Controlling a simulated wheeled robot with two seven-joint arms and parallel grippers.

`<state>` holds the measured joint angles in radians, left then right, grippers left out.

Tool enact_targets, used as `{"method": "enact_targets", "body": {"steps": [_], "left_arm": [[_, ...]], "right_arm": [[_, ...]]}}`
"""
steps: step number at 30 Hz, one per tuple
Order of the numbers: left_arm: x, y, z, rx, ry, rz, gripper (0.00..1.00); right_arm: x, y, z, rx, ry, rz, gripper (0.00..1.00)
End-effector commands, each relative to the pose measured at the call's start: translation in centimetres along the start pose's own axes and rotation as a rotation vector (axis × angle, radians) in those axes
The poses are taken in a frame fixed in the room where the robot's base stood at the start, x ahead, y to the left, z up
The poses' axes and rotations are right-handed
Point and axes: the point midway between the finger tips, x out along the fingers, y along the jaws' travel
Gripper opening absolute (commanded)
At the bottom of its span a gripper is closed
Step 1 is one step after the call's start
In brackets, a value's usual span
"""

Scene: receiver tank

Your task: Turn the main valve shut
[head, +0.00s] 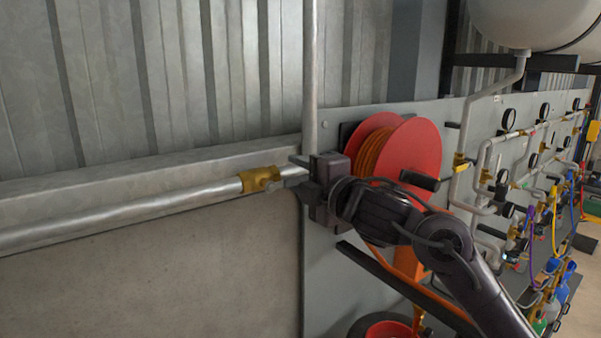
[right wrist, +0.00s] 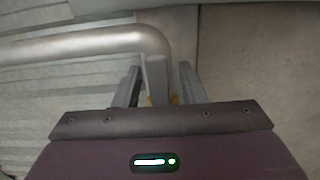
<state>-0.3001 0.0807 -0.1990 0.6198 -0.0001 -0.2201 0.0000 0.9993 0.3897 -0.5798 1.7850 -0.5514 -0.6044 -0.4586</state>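The main valve (head: 260,179) is a brass body on the horizontal grey pipe (head: 130,208) along the wall. My right gripper (head: 289,172) is just right of the brass body, at the valve's handle side. In the right wrist view its two fingers (right wrist: 160,85) stand apart. A flat grey bar (right wrist: 155,78), which looks like the valve's lever, lies between them, with gaps visible on both sides. Bits of brass show low between the fingers. The gripper hides most of the handle in the head view. My left gripper is not in view.
A vertical pipe (head: 310,75) comes down close beside my right gripper. A red hose reel (head: 409,148) on a grey panel stands just behind my right arm. Gauges, thin pipes and small valves fill the panel further right. The wall below the horizontal pipe is clear.

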Motion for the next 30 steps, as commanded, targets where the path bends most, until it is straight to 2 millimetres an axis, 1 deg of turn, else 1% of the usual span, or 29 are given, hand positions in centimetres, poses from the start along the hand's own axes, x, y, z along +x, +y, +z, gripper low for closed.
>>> {"method": "enact_targets", "body": {"steps": [4, 12, 23, 30], "left_arm": [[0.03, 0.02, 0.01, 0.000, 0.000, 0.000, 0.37], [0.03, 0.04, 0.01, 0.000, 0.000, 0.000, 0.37], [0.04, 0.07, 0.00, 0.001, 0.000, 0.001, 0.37], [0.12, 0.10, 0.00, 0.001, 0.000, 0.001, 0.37]], "right_arm": [[-0.02, -0.02, 0.00, 0.000, 0.000, 0.000, 0.36], [-0.04, -0.03, 0.01, 0.000, 0.000, 0.000, 0.01], [-0.04, -0.11, 0.02, 0.006, 0.000, -0.001, 0.00], [-0.03, -0.69, 0.00, 0.080, 0.000, -0.001, 0.00]]}}
